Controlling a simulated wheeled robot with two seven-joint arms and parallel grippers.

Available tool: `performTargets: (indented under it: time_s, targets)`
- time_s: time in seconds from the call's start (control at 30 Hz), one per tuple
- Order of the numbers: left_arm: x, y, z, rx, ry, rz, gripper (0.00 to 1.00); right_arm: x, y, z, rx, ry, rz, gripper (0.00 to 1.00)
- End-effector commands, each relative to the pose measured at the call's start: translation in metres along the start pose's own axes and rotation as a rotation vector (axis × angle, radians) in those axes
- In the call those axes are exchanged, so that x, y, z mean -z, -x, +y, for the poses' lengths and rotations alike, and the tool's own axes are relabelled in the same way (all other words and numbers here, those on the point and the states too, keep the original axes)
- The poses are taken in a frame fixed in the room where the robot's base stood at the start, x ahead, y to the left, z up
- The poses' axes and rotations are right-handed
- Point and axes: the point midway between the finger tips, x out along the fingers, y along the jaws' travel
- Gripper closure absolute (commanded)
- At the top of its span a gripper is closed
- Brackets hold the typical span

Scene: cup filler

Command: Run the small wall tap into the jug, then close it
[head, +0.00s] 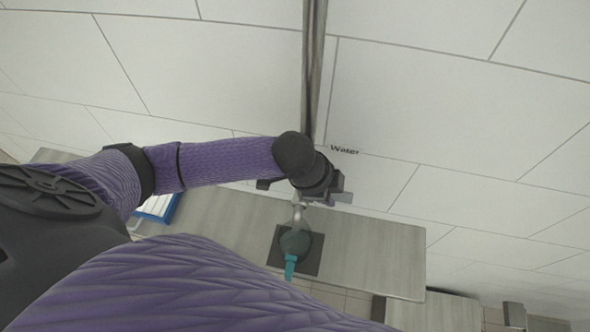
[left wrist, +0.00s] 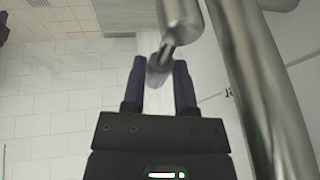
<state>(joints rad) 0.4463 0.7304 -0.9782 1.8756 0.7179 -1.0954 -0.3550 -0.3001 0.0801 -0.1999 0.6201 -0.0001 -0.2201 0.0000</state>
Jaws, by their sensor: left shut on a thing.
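The jug (head: 295,243) is see-through with a teal handle (head: 290,266). It stands on a dark square mat (head: 313,262) on the grey counter, below the tap's metal spout (head: 298,212). My left gripper (head: 325,192) is up at the tap, in front of the wall, and hides most of it in the head view. In the left wrist view its two fingers (left wrist: 160,82) are shut on the tap's small metal lever (left wrist: 160,68), under the round tap body (left wrist: 180,20). I cannot tell whether water runs. My right gripper is not in view.
A steel pipe (head: 314,70) runs down the tiled wall to the tap, close beside my left gripper; it shows large in the wrist view (left wrist: 262,90). A "Water" label (head: 344,150) is on the wall. A blue-edged tray (head: 170,211) lies left. The counter (head: 385,255) is clear right of the mat.

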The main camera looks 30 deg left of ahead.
Motion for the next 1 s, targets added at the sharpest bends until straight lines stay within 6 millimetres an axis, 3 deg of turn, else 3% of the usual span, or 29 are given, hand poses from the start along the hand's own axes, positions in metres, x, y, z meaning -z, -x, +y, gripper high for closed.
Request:
performTargets:
  time_s: [0.37, 0.4, 0.6, 0.87, 1.0]
  targets:
    - [0.001, 0.0, -0.006, 0.027, 0.041, -0.005, 1.0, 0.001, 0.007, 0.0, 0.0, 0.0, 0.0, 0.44]
    - [0.001, 0.0, -0.006, 0.028, 0.041, -0.005, 0.61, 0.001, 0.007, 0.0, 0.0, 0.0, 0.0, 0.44]
    - [0.001, 0.0, -0.005, 0.025, 0.04, -0.006, 0.22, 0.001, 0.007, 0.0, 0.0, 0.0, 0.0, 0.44]
    - [0.0, 0.0, -0.004, 0.022, 0.039, -0.006, 0.22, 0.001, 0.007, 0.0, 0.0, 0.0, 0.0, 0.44]
    - [0.0, 0.013, -0.004, 0.023, 0.039, -0.007, 0.22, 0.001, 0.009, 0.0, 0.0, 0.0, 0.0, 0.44]
